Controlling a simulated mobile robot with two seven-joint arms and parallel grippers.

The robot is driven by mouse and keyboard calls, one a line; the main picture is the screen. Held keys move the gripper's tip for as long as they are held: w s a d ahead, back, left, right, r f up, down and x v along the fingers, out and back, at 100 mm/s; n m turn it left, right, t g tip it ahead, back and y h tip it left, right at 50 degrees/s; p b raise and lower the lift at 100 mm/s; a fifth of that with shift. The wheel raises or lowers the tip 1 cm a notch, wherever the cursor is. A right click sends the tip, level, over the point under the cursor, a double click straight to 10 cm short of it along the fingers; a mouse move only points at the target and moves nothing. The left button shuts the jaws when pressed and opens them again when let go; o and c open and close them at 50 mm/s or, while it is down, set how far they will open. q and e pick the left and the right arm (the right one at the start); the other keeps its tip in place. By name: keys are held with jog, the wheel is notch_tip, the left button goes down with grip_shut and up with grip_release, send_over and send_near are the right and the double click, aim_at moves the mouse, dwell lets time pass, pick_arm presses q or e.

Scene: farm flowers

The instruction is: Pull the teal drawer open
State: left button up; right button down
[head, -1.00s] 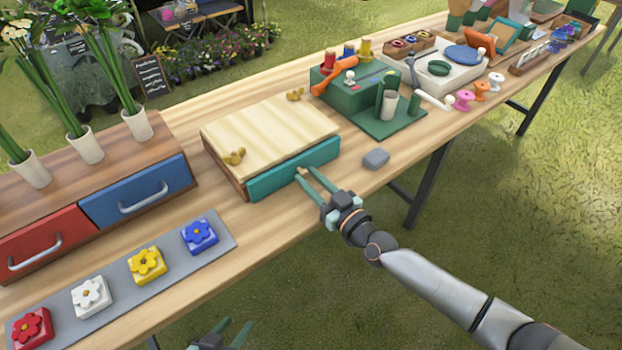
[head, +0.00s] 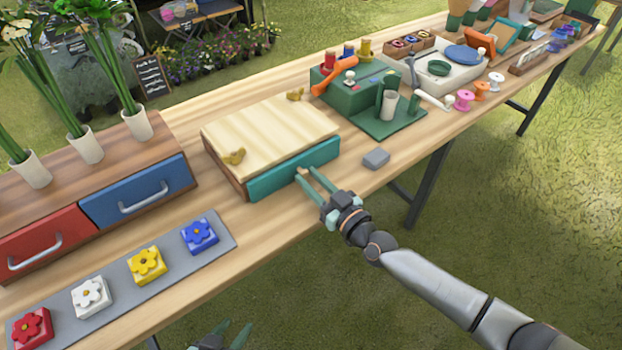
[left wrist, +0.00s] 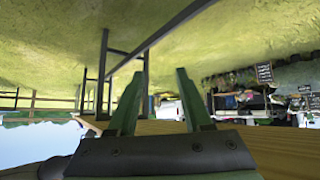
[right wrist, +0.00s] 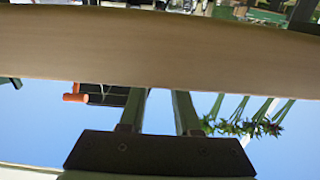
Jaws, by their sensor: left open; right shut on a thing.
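The teal drawer front (head: 270,177) is on the near side of a low wooden box with a pale top (head: 268,132). It sits close against the box, with no clear gap that I can make out. My right gripper (head: 308,175) is at the middle of the drawer front, its fingers shut on the small drawer knob (head: 303,171), which they mostly hide. The fingers also show in the right wrist view (right wrist: 158,105), where the knob cannot be made out. My left gripper (head: 228,338) is open and empty, low in front of the table, apart from everything.
A grey block (head: 376,158) lies right of the drawer, near the table edge. A green machine (head: 357,88) stands behind it. A blue drawer (head: 138,195), a red drawer (head: 42,240) and a grey mat (head: 58,308) with flower tiles are to the left.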

jog(key=p+v, duration=0.4)
jog(key=v, duration=0.8)
jog(key=shift+s+d, duration=0.15)
jog(key=shift+s, duration=0.1)
jog(key=c, duration=0.6)
grip_release()
jog(key=shift+c, duration=0.2)
jog(key=v, duration=1.2)
jog(key=shift+s, duration=0.2)
jog(key=shift+d, duration=0.15)
